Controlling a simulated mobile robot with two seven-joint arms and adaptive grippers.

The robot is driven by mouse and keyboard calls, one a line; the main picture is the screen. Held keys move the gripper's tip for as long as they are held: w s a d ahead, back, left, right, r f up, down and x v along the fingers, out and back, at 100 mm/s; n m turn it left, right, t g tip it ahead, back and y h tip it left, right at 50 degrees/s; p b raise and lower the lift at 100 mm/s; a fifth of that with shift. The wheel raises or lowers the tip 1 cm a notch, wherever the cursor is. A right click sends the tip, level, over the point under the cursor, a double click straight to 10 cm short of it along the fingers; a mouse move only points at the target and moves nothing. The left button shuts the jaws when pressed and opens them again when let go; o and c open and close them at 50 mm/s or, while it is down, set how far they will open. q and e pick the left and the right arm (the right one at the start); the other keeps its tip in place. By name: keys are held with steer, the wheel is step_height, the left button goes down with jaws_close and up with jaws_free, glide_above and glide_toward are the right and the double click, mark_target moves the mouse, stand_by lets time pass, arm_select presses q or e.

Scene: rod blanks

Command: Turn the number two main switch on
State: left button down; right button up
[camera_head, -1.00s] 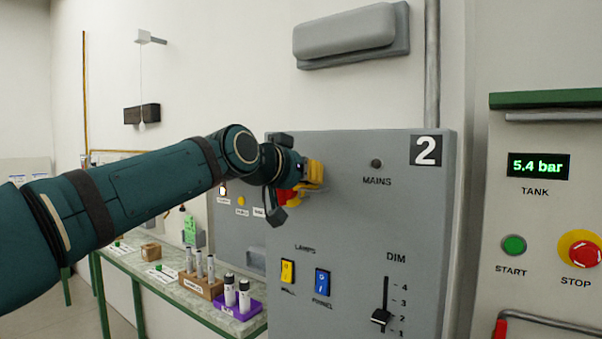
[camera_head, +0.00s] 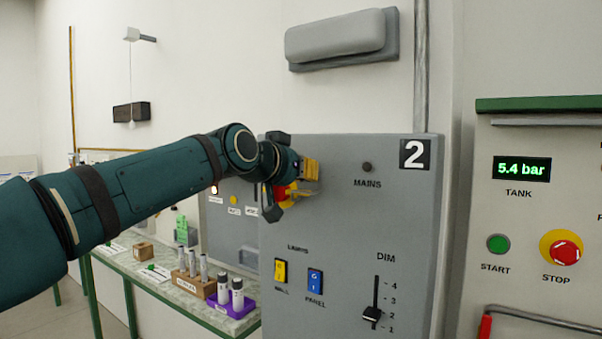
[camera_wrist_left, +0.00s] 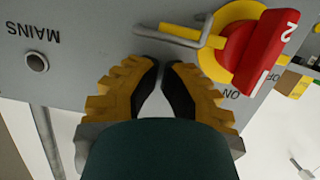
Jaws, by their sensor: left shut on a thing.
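The number two main switch is a red rotary handle (camera_wrist_left: 258,45) marked 2 on a yellow round base, on the grey panel marked 2. An ON label (camera_wrist_left: 231,93) is beside it. A grey bar with a yellow sleeve (camera_wrist_left: 190,38) sticks out from its side. In the head view the switch (camera_head: 284,194) is partly hidden by my left gripper (camera_head: 311,170). The wrist view shows my left gripper (camera_wrist_left: 163,68) with its black fingertips closed together beside the bar. What is between the tips is hidden. My right gripper is out of view.
The panel has a MAINS lamp (camera_head: 367,167), dark, two lamp rockers (camera_head: 280,271) and a DIM slider (camera_head: 372,314). A tank panel with a green START button (camera_head: 498,244) and red STOP button (camera_head: 565,251) is at right. A bench (camera_head: 150,285) with racked tubes stands at left.

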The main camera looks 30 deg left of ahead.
arm_select(q)
steer(key=r+v, duration=0.2)
steer(key=v, duration=0.9)
steer(key=shift+w+p, duration=0.2)
steer(key=shift+p, duration=0.1)
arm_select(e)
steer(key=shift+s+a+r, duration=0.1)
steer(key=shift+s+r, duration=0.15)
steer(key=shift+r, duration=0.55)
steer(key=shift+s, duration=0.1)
